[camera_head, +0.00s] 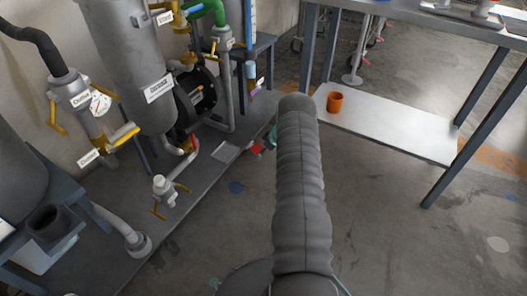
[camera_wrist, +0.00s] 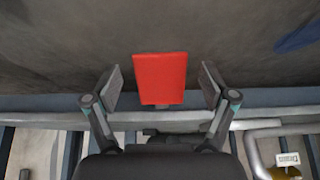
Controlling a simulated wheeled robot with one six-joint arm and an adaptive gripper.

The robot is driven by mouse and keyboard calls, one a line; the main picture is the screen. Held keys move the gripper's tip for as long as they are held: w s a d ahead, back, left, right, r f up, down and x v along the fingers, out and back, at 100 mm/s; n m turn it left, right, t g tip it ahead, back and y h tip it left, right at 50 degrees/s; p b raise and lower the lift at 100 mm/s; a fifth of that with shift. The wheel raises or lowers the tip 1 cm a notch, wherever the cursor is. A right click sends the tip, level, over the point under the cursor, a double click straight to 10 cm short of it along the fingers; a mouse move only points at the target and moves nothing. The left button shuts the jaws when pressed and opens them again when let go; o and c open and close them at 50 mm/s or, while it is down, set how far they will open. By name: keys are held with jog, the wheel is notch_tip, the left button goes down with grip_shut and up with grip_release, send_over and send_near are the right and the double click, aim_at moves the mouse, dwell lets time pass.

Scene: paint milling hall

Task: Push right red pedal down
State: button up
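The red pedal (camera_wrist: 160,78) is a flat red plate in the middle of the wrist view. It sits at the edge of the grey platform, and in the head view a small part of it (camera_head: 257,149) shows just left of my arm. My gripper (camera_wrist: 161,86) is open, with one finger on each side of the pedal and a visible gap on both sides. I cannot tell how far the fingertips are above or in front of the pedal. In the head view my arm hides most of my gripper.
A grey platform (camera_head: 190,208) carries a tank (camera_head: 130,65), pipes and valves at the left. A pale flat plate (camera_head: 226,152) lies near the pedal. A table with a lower shelf (camera_head: 405,135) and orange cup (camera_head: 335,102) stands at the right. The floor (camera_head: 400,235) is mostly clear.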

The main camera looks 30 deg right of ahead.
jog(key=shift+r, duration=0.1)
jog(key=v, duration=1.2)
dwell(0.4)
jog(key=s+a+r+m+g+y, duration=0.1)
jog(key=s+a+r+m+g, duration=0.15)
jog(key=s+a+m, duration=0.55)
jog(key=s+a+r+n+t+h+p, duration=0.1)
jog(key=s+a+r+p, duration=0.2)
jog(key=s+a+r, duration=0.6)
jog(key=s+a+r+n+t+h+p, duration=0.1)
jog(key=s+a+r+p, duration=0.3)
jog(key=r, duration=1.8)
jog(key=s+a+r+t+h+p, duration=0.1)
jog(key=s+a+r+p, duration=0.2)
jog(key=s+a+r, duration=1.2)
jog(key=shift+a+r+n+h+p, duration=0.3)
jog(key=shift+a+r+n+p, duration=0.15)
jog(key=shift+r, duration=0.4)
